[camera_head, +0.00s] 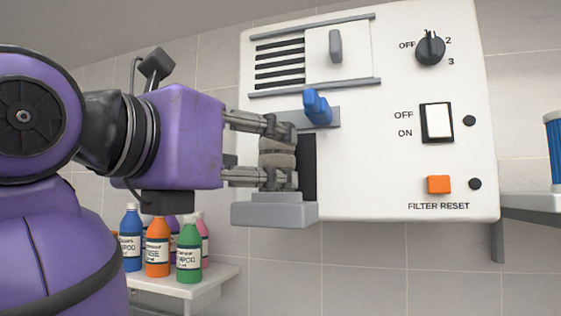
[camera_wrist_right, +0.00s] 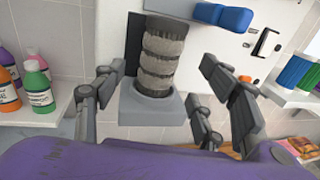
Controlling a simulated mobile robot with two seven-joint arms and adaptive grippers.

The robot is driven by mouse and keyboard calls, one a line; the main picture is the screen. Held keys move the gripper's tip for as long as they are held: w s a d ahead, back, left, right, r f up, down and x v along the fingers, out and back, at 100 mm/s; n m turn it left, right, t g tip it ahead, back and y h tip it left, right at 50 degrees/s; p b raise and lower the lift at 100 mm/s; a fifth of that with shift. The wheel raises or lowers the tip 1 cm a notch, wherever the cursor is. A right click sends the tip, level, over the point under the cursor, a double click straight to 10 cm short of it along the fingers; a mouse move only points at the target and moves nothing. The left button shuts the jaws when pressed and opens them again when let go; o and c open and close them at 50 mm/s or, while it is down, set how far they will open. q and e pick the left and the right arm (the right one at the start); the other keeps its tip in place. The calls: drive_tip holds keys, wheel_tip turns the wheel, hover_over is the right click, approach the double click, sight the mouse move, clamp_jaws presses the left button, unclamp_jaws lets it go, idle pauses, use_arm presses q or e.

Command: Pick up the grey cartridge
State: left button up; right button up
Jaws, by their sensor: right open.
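The grey cartridge (camera_head: 277,150), a dirty, ribbed cylinder with a darker top, stands upright in a grey holder (camera_head: 275,213) at the lower left of the white wall unit. It also shows in the right wrist view (camera_wrist_right: 160,62), rising from the square holder (camera_wrist_right: 170,107). My right gripper (camera_head: 284,153) is at the cartridge, with fingers on both sides of it. In the right wrist view the fingers (camera_wrist_right: 165,92) are spread wide, with gaps between them and the cartridge. The fingers partly hide the cartridge in the head view. My left gripper is not in view.
A blue handle (camera_head: 317,107) juts out just above the cartridge. The white unit (camera_head: 370,180) carries a dial, a switch and an orange button (camera_head: 438,184). Bottles stand on a shelf (camera_head: 215,280) below left. A blue cylinder (camera_head: 554,150) stands on the right shelf (camera_head: 535,202).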

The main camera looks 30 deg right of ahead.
sight(267, 157)
drive_tip(key=x, duration=0.4)
drive_tip(key=p+x, duration=0.1)
drive_tip(key=x, duration=0.1)
drive_tip(key=shift+s+r, duration=0.1)
drive_tip(key=shift+r, duration=0.15)
drive_tip(key=shift+w+d, duration=0.25)
drive_tip(key=shift+a, duration=0.1)
drive_tip(key=shift+c, duration=0.4)
drive_tip(key=c, duration=1.2)
drive_tip(key=shift+c, duration=0.2)
